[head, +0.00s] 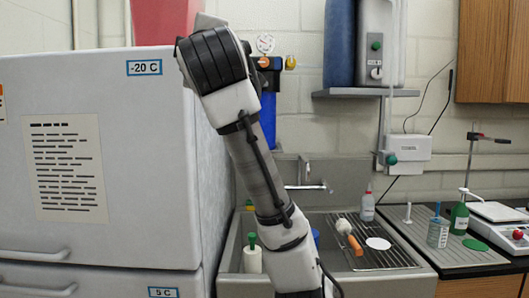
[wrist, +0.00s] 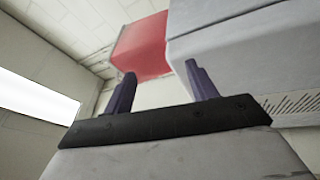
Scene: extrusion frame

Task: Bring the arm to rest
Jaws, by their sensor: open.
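My arm rises through the middle of the head view, in front of the sink, and bends at the top left beside the fridge. My gripper does not show in the head view. In the wrist view my gripper (wrist: 160,85) is open, with its two dark fingers apart and nothing between them. Beyond the fingers are a red box (wrist: 140,45) and the upper part of the light grey fridge (wrist: 235,45). I cannot tell the exact gap between the fingers and these.
The fridge (head: 100,150), labelled -20 C, fills the left. A sink (head: 380,278) with a drying rack (head: 395,255) is behind my arm. Bottles (head: 459,215) stand on the right counter. A shelf (head: 365,92) with a water unit and wooden cabinets (head: 490,50) hang above.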

